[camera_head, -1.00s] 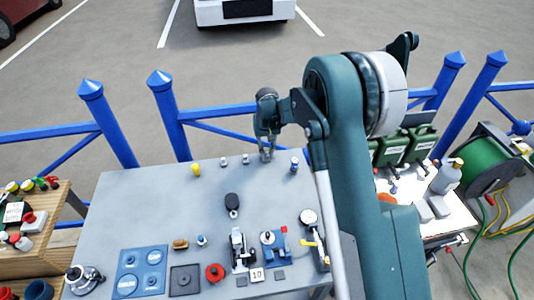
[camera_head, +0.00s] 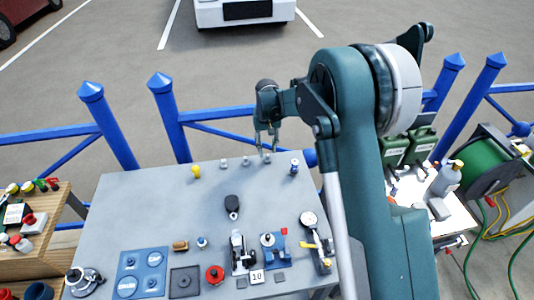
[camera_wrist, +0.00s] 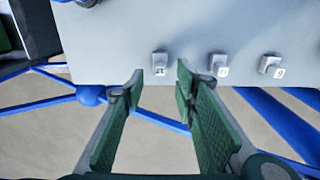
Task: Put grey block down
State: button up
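Three small light grey blocks stand in a row near the far edge of the grey table (camera_head: 205,205). In the head view they are the left block (camera_head: 223,163), the middle block (camera_head: 246,161) and the right block (camera_head: 267,159). My gripper (camera_head: 267,148) is above the right block, fingers pointing down. The wrist view shows my gripper (camera_wrist: 155,82) open and empty, with the nearest block (camera_wrist: 160,63) just beyond and between the fingertips, apart from them. The other two blocks (camera_wrist: 219,65) (camera_wrist: 271,66) stand to its right. Dark marks show on the blocks.
A yellow piece (camera_head: 196,171) stands left of the row, and a small blue-and-white item (camera_head: 294,167) stands right of it. A dark paddle-shaped item (camera_head: 232,204) lies nearer. Several fittings fill the table's near side. A blue railing (camera_head: 220,112) runs behind the table.

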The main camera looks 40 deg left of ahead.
notch_tip(320, 180, up, 8)
dwell(0.4)
jog(key=shift+f, duration=0.1)
dwell(0.5)
